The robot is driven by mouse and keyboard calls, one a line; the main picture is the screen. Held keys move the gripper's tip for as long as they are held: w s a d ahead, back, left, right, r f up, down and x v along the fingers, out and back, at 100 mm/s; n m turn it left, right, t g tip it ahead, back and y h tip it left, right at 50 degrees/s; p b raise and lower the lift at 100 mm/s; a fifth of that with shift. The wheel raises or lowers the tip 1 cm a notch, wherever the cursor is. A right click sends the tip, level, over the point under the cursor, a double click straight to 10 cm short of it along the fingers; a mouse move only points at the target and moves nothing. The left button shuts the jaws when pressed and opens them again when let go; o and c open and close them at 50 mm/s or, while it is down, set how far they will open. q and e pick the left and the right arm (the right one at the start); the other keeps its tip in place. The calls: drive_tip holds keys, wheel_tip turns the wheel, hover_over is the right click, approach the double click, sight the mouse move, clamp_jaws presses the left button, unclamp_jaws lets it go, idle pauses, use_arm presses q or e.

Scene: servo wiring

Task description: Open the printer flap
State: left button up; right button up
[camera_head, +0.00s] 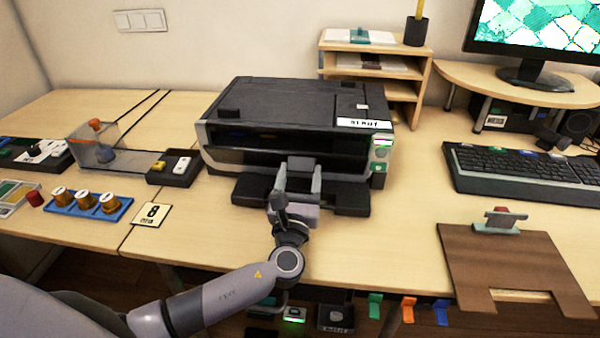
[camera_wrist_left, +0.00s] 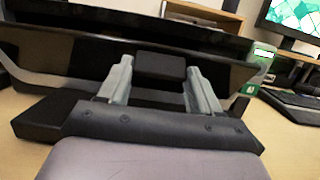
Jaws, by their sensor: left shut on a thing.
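The printer (camera_head: 275,105) is a dark box with grey sides, standing on the desk with its front toward me. Its dark front flap (camera_head: 335,165) runs across the front below a dark recess. My left gripper (camera_head: 300,172) is at the middle of the printer's front. In the left wrist view its two grey fingers (camera_wrist_left: 160,85) stand on either side of a black block-like tab (camera_wrist_left: 160,67) on the front, and they are shut on it. A black tray-like part (camera_head: 352,198) juts out low at the front, partly hidden by the gripper. My right gripper is out of view.
A small black box (camera_head: 175,167) stands left of the printer, with a blue tray (camera_head: 90,207) farther left. A wooden shelf (camera_head: 375,45) is behind right. A keyboard (camera_head: 525,172) and brown board (camera_head: 510,270) lie right. Desk between printer and keyboard is clear.

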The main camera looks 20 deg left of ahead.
use_arm(q)
drive_tip(key=shift+s+d+f, duration=0.1)
drive_tip(key=shift+s+f, duration=0.05)
drive_tip(key=shift+f, duration=0.65)
drive_tip(key=o, duration=1.5)
drive_tip(key=shift+r, duration=0.2)
drive_tip(key=v, duration=0.5)
drive_tip(key=shift+s, duration=0.1)
drive_tip(key=s+d, duration=0.1)
drive_tip(key=s, duration=0.2)
drive_tip(key=s+d, duration=0.1)
drive_tip(key=s, duration=0.3)
drive_tip(key=s+d, duration=0.1)
drive_tip(key=s, duration=0.3)
drive_tip(key=shift+s+d, duration=0.1)
drive_tip(key=shift+d, duration=0.05)
